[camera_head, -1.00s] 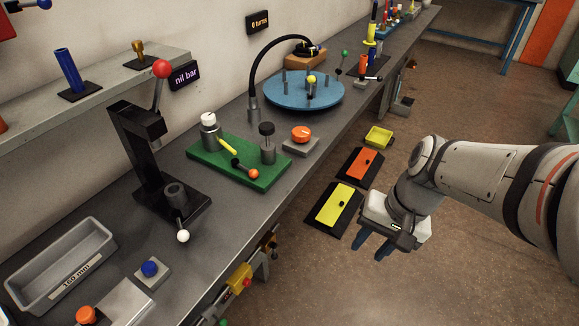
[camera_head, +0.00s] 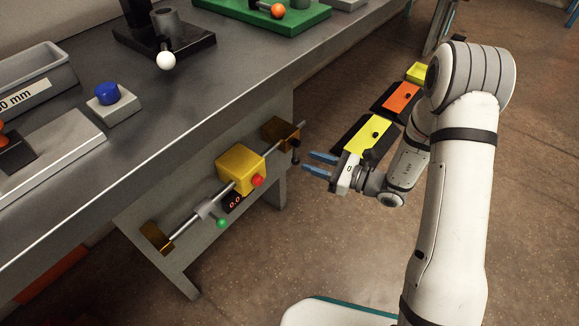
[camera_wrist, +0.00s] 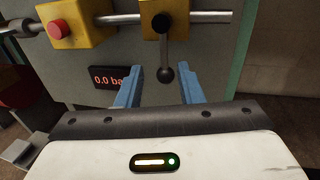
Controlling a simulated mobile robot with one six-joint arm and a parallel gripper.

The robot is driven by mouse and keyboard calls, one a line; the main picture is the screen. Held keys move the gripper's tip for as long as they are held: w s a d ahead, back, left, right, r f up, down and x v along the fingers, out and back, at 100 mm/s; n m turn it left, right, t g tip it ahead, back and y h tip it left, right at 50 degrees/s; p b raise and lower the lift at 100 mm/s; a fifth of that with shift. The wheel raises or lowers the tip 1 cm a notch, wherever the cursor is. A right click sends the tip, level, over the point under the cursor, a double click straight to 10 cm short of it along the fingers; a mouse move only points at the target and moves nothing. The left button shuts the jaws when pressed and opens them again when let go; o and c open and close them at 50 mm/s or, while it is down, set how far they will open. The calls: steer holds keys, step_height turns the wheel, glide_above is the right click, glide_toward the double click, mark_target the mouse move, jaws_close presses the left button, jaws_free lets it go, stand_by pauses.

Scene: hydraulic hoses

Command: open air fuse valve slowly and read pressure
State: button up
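An air line with a grey pipe runs along the panel under the bench. At its right end a brass-yellow block (camera_head: 279,132) carries a black lever (camera_head: 295,152) with a ball end. In the wrist view the lever (camera_wrist: 164,50) hangs down from the block (camera_wrist: 152,26). My gripper (camera_head: 307,163) is open and empty, with its blue fingers pointing at the panel. In the wrist view the lever's ball appears between the fingertips; I cannot tell how far ahead it is. A small display (camera_wrist: 108,78) reads 0.0 bar, its right edge hidden by a finger; it also shows in the head view (camera_head: 234,202).
A larger yellow box (camera_head: 240,167) with a red button (camera_head: 258,181) sits left on the pipe, and a green-knobbed lever (camera_head: 222,223) lies further left. The bench (camera_head: 175,105) overhangs the panel. Yellow and orange floor plates (camera_head: 366,140) lie behind my gripper. Nearby floor is open.

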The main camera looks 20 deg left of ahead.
mark_target(297, 158)
steer(key=shift+w+a+f, duration=0.15)
steer(key=shift+w+f, duration=0.05)
steer(key=shift+f, duration=0.35)
steer(key=shift+w+a, duration=0.1)
steer(key=shift+a, duration=0.25)
steer(key=a+b, duration=0.1)
steer(key=a, duration=0.2)
steer(key=w+a+b, duration=0.1)
steer(key=a, duration=0.2)
steer(key=shift+w+a+r+b, duration=0.15)
steer(key=shift+w+a+b, duration=0.05)
steer(key=shift+a+b, duration=0.1)
steer(key=shift+c, duration=0.4)
jaws_close()
steer(key=shift+m, duration=0.3)
